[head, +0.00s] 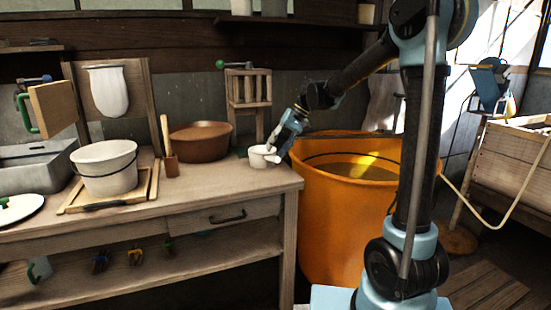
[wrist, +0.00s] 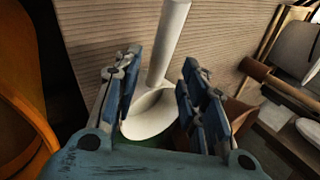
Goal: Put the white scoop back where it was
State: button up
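The white scoop (head: 260,157) is at the right end of the wooden workbench, beside the orange vat. In the wrist view its round bowl (wrist: 150,114) lies between my fingers, and its pale handle points away toward the top of the picture. My gripper (head: 275,150) is low over the bench, right at the scoop. In the wrist view my gripper (wrist: 160,85) has its blue finger pads spread on both sides of the scoop, with gaps beside the handle. I see no clear grip. Whether the bowl touches the bench is hard to tell.
The orange vat (head: 321,210) stands just right of the bench. A brown bowl (head: 200,140), a wooden rack (head: 249,92), a wooden-handled tool (head: 169,160) and a white bucket (head: 104,168) stand left of the scoop. The bench's front right corner is clear.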

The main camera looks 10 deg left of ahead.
jog(key=v, duration=0.6)
jog(key=shift+d+r, duration=0.25)
jog(key=shift+r, duration=0.05)
jog(key=s+d+f+m+t+h, duration=0.1)
jog(key=s+d+f, duration=0.2)
jog(key=s+d, duration=0.5)
jog(key=s+d+f+m+t+h, duration=0.15)
jog(key=s+d, duration=0.35)
jog(key=d, duration=0.5)
jog(key=s+d+f+m+t+h, duration=0.1)
jog(key=s+d+f+t+h, duration=0.1)
jog(key=s+d+f, duration=1.3)
jog(key=shift+s+d+f+h, duration=0.15)
jog(key=shift+s+f+h, duration=0.4)
jog(key=shift+h, duration=0.2)
jog(key=shift+m, duration=0.25)
